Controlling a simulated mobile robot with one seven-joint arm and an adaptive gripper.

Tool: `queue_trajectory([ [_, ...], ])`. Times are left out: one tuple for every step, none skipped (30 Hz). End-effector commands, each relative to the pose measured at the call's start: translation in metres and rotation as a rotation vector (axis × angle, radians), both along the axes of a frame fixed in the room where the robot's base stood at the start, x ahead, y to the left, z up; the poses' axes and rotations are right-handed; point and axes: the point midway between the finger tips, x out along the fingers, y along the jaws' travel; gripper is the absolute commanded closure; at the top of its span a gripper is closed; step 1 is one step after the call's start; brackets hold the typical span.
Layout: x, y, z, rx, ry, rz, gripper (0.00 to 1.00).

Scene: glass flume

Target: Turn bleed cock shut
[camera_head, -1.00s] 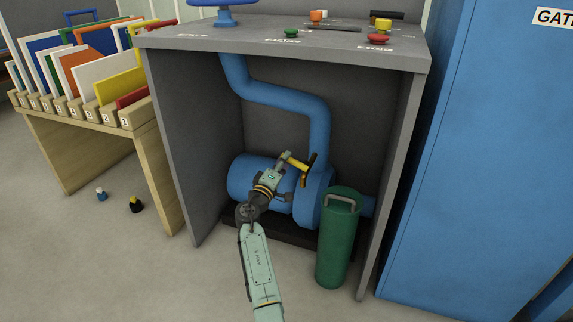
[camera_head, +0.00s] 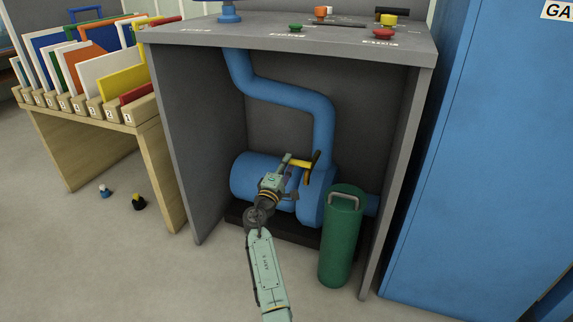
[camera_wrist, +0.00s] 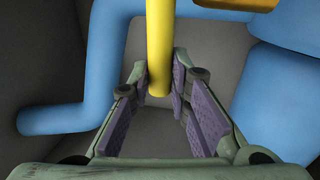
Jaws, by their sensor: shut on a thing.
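The bleed cock's yellow handle (camera_head: 301,163) sits on the blue pipework inside the grey bench. It has a bar pointing left and a crosspiece at its right end. In the wrist view the yellow bar (camera_wrist: 160,50) comes down from the top between my finger pads. My gripper (camera_head: 284,166) is shut on the end of this bar. In the wrist view the purple pads of my gripper (camera_wrist: 161,85) lie on both sides of it. The cock's body is partly hidden behind the handle and my gripper.
A green cylinder (camera_head: 340,240) with a grey handle stands right of my arm. The blue horizontal vessel (camera_head: 245,172) and bent blue pipe (camera_head: 290,97) are close behind. Grey side panels (camera_head: 187,150) bound the bay.

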Motion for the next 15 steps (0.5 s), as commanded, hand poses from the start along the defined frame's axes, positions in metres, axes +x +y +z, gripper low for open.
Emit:
queue_trajectory([
  [-0.0003, -0.0001, -0.0015, -0.003, 0.002, -0.001, 1.0],
  [-0.0003, -0.0001, -0.0015, -0.003, 0.002, -0.001, 1.0],
  [-0.0003, -0.0001, -0.0015, -0.003, 0.002, -0.001, 1.0],
  [-0.0003, -0.0001, -0.0015, -0.003, 0.002, -0.001, 1.0],
  [-0.0003, -0.0001, -0.0015, -0.003, 0.002, -0.001, 0.82],
  [-0.0003, -0.0001, -0.0016, -0.002, 0.002, -0.001, 0.79],
  [-0.0002, -0.0002, -0.0014, -0.002, 0.002, -0.001, 0.77],
  [-0.0002, -0.0002, -0.0014, -0.002, 0.002, -0.001, 0.75],
  [-0.0002, -0.0002, -0.0013, -0.002, 0.002, -0.001, 0.73],
  [-0.0001, -0.0002, -0.0012, -0.002, 0.002, 0.0, 0.71],
  [-0.0002, -0.0002, -0.001, -0.002, 0.002, 0.0, 0.69],
  [-0.0001, -0.0002, -0.0009, -0.002, 0.002, 0.0, 0.66],
  [-0.0001, -0.0001, -0.0008, -0.002, 0.002, 0.0, 0.64],
  [-0.0001, -0.0001, -0.0008, -0.002, 0.002, 0.0, 0.62],
  [-0.0001, -0.0001, -0.0007, -0.001, 0.001, 0.0, 0.62],
])
